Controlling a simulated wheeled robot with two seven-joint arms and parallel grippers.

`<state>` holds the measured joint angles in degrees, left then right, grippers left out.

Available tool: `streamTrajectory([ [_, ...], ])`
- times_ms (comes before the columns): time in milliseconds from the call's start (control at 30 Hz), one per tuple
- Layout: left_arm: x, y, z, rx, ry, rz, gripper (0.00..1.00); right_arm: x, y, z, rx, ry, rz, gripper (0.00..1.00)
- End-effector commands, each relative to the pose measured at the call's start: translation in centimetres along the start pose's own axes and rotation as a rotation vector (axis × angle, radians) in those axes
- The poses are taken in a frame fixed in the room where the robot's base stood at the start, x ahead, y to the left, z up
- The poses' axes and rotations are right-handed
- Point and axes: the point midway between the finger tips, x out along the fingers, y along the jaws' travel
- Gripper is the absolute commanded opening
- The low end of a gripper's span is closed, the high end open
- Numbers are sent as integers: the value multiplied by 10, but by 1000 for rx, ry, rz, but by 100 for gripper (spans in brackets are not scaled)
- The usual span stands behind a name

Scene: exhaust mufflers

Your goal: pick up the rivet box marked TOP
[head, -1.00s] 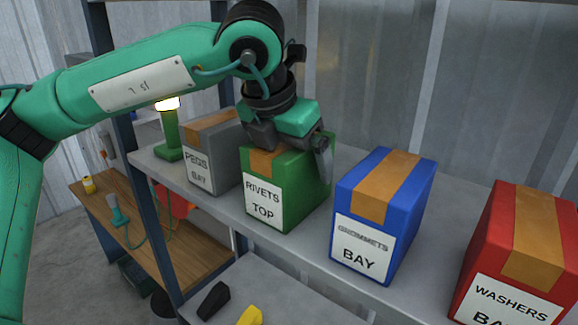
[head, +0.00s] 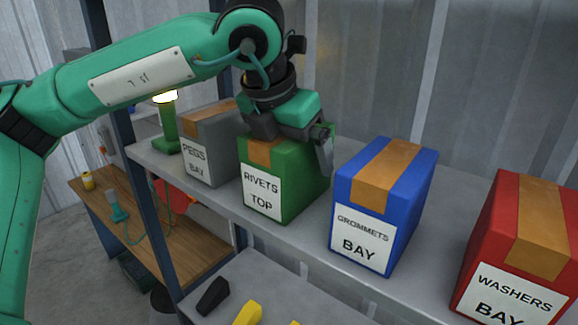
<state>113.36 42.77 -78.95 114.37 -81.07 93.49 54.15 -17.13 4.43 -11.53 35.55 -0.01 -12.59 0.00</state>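The rivet box marked "RIVETS TOP" (head: 290,187) is green with an orange tape strip and a white label. It stands upright on the shelf between the grey pegs box and the blue grommets box. My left gripper (head: 290,145) is over its top from above. One finger hangs down along the box's right side, very near or touching it. The other finger is hidden, so I cannot tell if the box is clamped. My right gripper is not in view.
The grey pegs box (head: 212,150) stands close on the left, with a green lamp (head: 168,130) beyond. The blue grommets box (head: 376,215) and red washers box (head: 515,255) stand right. The shelf (head: 300,225) has a post (head: 150,200) at left. A lower shelf holds black and yellow items.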

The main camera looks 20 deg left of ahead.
Motion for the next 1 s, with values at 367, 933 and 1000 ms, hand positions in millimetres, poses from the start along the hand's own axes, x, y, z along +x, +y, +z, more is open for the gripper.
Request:
streamTrajectory([
  [367, 2, 0, -1, 0, 1, 0, 100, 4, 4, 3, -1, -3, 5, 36],
  [933, 0, 0, 0, -1, -2, 0, 34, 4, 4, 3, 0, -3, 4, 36],
  [1000, 0, 0, 0, -1, -2, 0, 34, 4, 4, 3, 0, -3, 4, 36],
])
